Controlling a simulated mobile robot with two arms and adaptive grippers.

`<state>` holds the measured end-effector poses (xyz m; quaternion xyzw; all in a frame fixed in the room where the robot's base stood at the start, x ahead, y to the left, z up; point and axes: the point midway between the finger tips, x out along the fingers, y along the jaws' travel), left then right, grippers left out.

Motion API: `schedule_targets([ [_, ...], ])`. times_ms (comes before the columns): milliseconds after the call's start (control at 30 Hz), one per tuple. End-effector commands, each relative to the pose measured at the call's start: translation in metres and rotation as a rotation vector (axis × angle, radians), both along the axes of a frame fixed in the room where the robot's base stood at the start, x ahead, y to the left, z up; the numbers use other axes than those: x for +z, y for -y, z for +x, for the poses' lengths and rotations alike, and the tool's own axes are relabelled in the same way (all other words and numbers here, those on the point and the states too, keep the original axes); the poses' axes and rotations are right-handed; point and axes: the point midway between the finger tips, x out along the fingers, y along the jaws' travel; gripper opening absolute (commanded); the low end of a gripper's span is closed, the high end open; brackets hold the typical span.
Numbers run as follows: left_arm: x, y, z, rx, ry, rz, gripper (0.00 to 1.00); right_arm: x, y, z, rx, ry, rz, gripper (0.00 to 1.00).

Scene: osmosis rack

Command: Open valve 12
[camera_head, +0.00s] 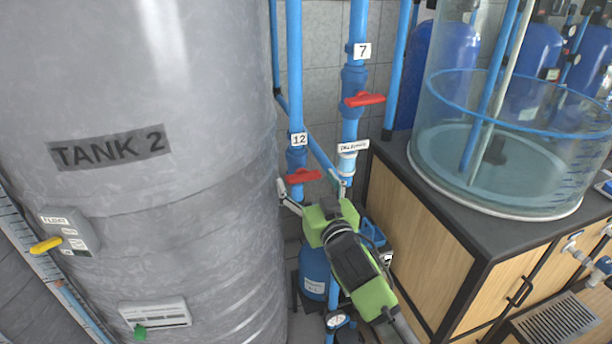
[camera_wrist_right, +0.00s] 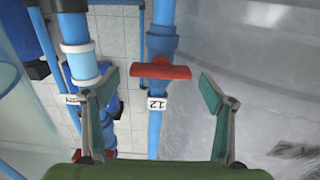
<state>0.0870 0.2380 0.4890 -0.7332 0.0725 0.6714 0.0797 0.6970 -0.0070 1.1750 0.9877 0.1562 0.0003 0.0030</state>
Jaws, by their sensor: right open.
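Valve 12 has a red handle (camera_head: 303,176) on a blue vertical pipe, just under a white label "12" (camera_head: 298,139). The handle lies crosswise to the pipe. My right gripper (camera_head: 310,191) reaches up from below in the head view, its fingers spread just below and around the handle. In the right wrist view the red handle (camera_wrist_right: 161,72) shows between the two open fingers, a little beyond the tips, with the "12" label (camera_wrist_right: 157,103) beside it. I see no contact with the handle. My left gripper is not in view.
A second red handle, valve 7 (camera_head: 365,99), sits on the pipe to the right. The large grey tank 2 (camera_head: 140,220) stands close on the left. A wooden cabinet (camera_head: 415,230) with a clear round water tank (camera_head: 515,150) stands on the right.

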Motion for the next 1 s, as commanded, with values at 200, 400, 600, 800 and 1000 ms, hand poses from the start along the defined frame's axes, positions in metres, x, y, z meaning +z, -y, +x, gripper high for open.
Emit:
schedule_targets([
  [200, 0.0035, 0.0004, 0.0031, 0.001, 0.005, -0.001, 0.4, 0.0004, -0.004, 0.0109, 0.0, 0.0, -0.001, 0.76],
  [400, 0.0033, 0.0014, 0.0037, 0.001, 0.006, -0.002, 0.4, -0.0003, -0.0042, 0.0117, 0.0, 0.0, -0.001, 0.76],
  [600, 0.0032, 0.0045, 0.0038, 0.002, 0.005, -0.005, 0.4, -0.0002, -0.004, 0.0115, 0.0, 0.0, -0.001, 0.45],
  [800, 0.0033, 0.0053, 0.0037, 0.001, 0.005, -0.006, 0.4, -0.0002, -0.0039, 0.0114, 0.0, 0.001, -0.002, 0.38],
  [1000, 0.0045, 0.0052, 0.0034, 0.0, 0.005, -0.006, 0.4, -0.0001, -0.004, 0.0114, 0.0, 0.01, -0.032, 0.38],
])
